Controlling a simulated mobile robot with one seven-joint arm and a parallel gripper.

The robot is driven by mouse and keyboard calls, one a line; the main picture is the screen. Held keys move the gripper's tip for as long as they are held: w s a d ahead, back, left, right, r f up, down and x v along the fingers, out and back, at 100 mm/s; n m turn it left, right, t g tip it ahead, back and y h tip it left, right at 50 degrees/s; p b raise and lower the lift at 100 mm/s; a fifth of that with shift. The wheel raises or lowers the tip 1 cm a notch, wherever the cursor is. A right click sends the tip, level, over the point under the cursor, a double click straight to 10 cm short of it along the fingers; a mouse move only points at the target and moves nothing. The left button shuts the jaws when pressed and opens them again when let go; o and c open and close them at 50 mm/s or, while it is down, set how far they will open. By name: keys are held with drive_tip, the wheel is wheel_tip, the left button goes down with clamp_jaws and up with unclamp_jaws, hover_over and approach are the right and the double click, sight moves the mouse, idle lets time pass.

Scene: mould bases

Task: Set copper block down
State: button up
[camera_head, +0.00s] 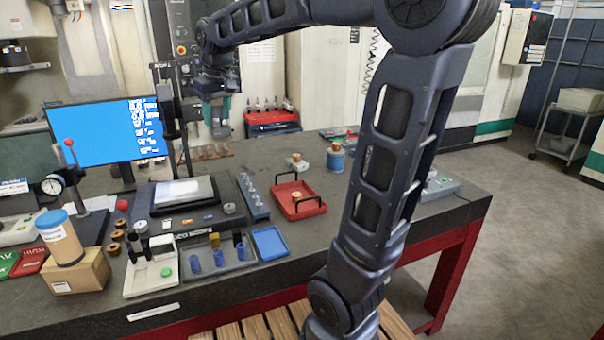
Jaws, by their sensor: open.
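A small copper-coloured piece (296,196) sits inside the red tray (318,208) near the middle of the bench. Another copper-coloured piece (296,157) rests on a small pale grey block (299,166) behind the tray. A third copper-coloured top shows on a blue round container (335,161) to the right. I cannot tell which one is the copper block of the task. My gripper (217,132) hangs at the upper left, above the back of the bench and apart from these pieces. Its jaws are open, and small and dark in this view; I see nothing held between them.
The dark bench (390,200) carries a monitor (108,137) at the left and a blue tray (270,243) at the front. Several blue cups stand in a grey tray. A red rack (272,124) stands behind. My arm hides part of the bench's right side.

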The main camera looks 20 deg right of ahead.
drive_tip(key=s+d+f+m, duration=0.2)
drive_tip(key=s+d+f, duration=0.4)
drive_tip(key=s+d, duration=0.2)
drive_tip(key=s+d+f+m+t, duration=0.1)
drive_tip(key=s+d+f+m, duration=0.2)
drive_tip(key=s+d+f, duration=0.3)
drive_tip(key=s+d, duration=0.3)
drive_tip(key=s, duration=0.3)
drive_tip(key=shift+f+t+h, duration=0.3)
drive_tip(key=shift+f+h, duration=0.05)
drive_tip(key=shift+h, duration=0.05)
drive_tip(key=shift+d, duration=0.1)
